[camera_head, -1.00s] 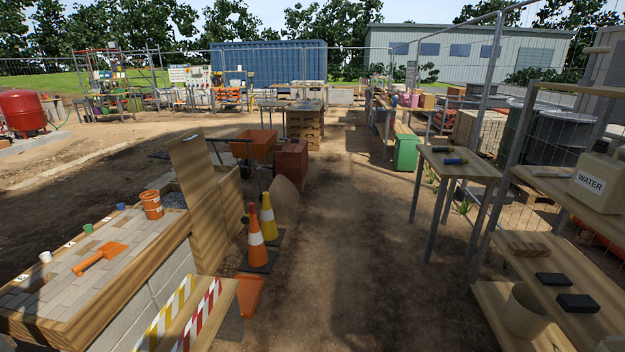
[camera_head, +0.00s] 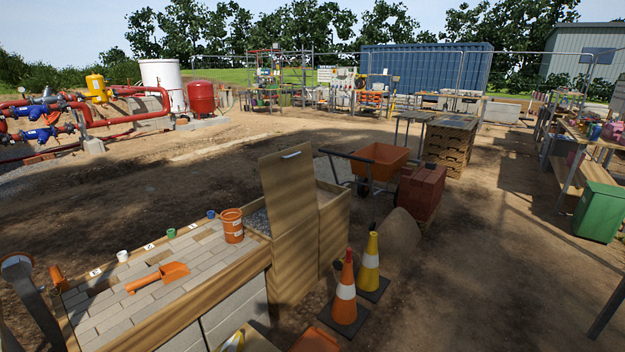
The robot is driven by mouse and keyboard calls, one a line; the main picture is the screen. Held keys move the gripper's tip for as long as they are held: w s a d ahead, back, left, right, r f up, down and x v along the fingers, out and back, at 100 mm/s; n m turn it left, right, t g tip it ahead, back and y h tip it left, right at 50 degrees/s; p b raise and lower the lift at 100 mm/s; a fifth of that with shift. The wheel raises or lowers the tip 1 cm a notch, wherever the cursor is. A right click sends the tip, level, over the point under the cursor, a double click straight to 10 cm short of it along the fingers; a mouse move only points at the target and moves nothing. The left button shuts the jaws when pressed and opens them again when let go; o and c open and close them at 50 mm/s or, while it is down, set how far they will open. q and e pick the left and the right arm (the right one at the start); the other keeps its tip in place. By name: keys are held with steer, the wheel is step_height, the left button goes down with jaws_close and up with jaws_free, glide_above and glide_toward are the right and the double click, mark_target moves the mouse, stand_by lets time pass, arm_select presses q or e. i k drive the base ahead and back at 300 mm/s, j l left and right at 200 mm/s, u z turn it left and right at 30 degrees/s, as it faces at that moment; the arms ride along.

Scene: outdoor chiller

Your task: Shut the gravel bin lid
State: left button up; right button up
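The gravel bin (camera_head: 335,230) is a wooden box right of the paved bench, in the middle of the view. Its lid (camera_head: 287,190) is a flat wooden board standing upright, open, with a light handle (camera_head: 291,155) near its top edge. Grey gravel (camera_head: 258,219) shows beside the lid, and part of the inside is hidden behind it. Neither of my grippers is in view.
A paved bench (camera_head: 165,290) holds an orange scoop (camera_head: 160,276), an orange bucket (camera_head: 232,226) and small cups. Two traffic cones (camera_head: 345,295) stand close right of the bin. A wheelbarrow (camera_head: 380,160) and red bricks (camera_head: 420,192) are behind it. Open dirt lies at right.

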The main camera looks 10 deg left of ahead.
mark_target(288, 176)
steer(key=i+l+u, duration=0.55)
steer(key=i+l, duration=0.15)
steer(key=i+l+u, duration=0.1)
steer(key=i+l, duration=0.15)
steer(key=l, duration=0.15)
steer(key=i+l+u, duration=0.1)
steer(key=i+l, duration=0.15)
steer(key=i+l+u, duration=0.1)
steer(key=l, duration=0.35)
steer(key=i+l+u, duration=0.1)
steer(key=i+l, duration=0.25)
